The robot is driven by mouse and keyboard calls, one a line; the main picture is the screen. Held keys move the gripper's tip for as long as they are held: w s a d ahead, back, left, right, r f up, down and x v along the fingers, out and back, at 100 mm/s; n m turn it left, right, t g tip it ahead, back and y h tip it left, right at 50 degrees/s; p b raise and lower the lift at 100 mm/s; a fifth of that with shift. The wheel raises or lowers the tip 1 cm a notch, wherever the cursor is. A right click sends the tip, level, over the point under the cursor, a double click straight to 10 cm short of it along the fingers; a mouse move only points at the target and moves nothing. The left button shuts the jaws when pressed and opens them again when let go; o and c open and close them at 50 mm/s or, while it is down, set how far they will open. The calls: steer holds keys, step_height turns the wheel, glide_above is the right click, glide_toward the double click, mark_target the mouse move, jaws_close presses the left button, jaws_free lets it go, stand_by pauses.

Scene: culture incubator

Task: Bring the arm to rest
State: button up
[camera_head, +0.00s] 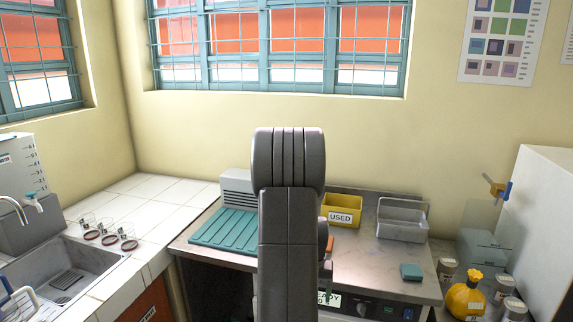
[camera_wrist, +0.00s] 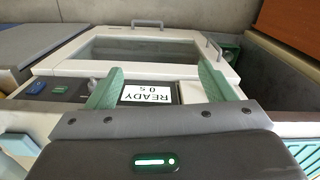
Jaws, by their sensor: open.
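My gripper (camera_wrist: 158,84) shows in the wrist view with its two green fingers spread wide apart. Nothing is between them. Past the fingertips is the front of a white device with a glass-windowed door (camera_wrist: 150,49), which looks shut. In the head view my grey arm stands upright in the middle and hides most of my gripper. The display (camera_head: 328,299) shows partly there, low beside the arm.
The metal bench (camera_head: 370,262) holds a teal ribbed mat (camera_head: 225,228), a yellow "USED" bin (camera_head: 342,210), a grey metal tray (camera_head: 402,220) and a small teal block (camera_head: 411,271). A yellow flask (camera_head: 464,298) and jars stand right.

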steer(key=a+f+n+p, duration=0.1)
steer(key=a+f, duration=0.3)
steer(key=shift+a+f, duration=0.3)
